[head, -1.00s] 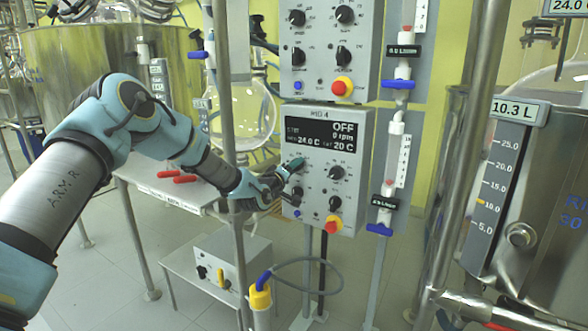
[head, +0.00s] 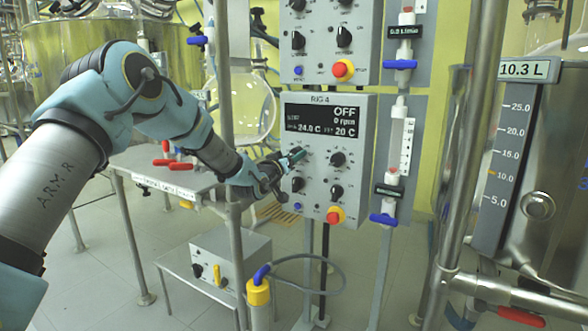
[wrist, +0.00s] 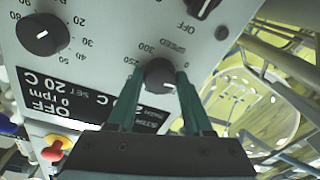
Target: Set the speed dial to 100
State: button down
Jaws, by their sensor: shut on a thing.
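The speed dial (wrist: 160,74) is a round dark knob with the word SPEED and printed numbers around it, on the grey RIG 4 control box (head: 362,115). My gripper (wrist: 158,82) is shut on it, one green finger on each side. I cannot tell where its pointer stands. In the head view my gripper (head: 296,156) reaches the upper left of the knobs and hides most of that dial. The black display (head: 324,120) reads OFF, 0 rpm, 24.0 C and SET 20 C.
A vertical steel post (head: 226,90) stands beside my forearm. A metal table (head: 140,165) is at left, and a glass vessel (head: 245,108) hangs behind.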

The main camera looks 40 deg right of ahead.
jog(key=shift+w+f+m+g+h+b, duration=0.1)
jog(key=shift+m+g+h+b, duration=0.15)
jog(key=shift+m+b, duration=2.35)
jog(key=shift+w+m+g+h+b, duration=0.15)
jog(key=shift+m+g+b, duration=0.1)
jog(key=shift+m+b, duration=2.3)
jog(key=shift+m+p, duration=0.3)
jog(key=shift+m, duration=0.25)
jog(key=shift+c, duration=1.5)
grip_release()
jog(key=r+v, duration=0.1)
jog(key=v, duration=0.9)
jog(key=shift+a+f, duration=0.45)
jog(key=shift+s, duration=0.15)
jog(key=shift+s, duration=0.1)
